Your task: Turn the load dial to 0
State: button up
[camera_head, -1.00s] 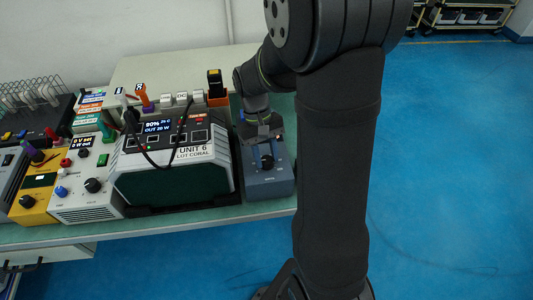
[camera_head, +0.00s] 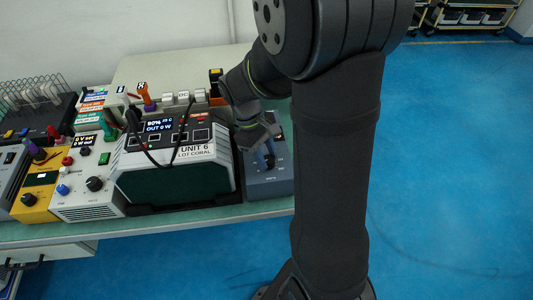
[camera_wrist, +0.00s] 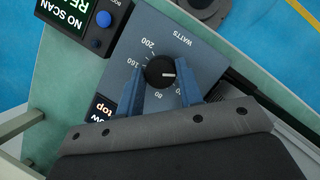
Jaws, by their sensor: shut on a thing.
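The load dial (camera_wrist: 159,72) is a round black knob with a white pointer mark, on a blue-grey load box (camera_head: 265,188) marked WATTS. In the wrist view the lettering is upside down and the pointer mark faces right. "200" shows above the dial and "80" at its lower right; other figures are small or partly covered. My gripper (camera_wrist: 160,84) has its blue fingers on either side of the dial, shut on it. In the head view my gripper (camera_head: 266,157) is tilted over the box and mostly hides the dial.
The UNIT 6 power station (camera_head: 175,170) stands close left of the box, its screen reading about OUT 0 W. A white supply (camera_head: 85,200) and a yellow one (camera_head: 38,205) are farther left. The bench's front edge is near; blue floor lies right.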

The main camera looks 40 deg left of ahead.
jog(key=o, duration=1)
jog(key=shift+c, duration=0.2)
jog(key=v, duration=1.7)
jog(key=shift+a+r, duration=0.15)
jog(key=shift+r, duration=0.05)
jog(key=shift+f, duration=0.15)
jog(key=x, duration=1.7)
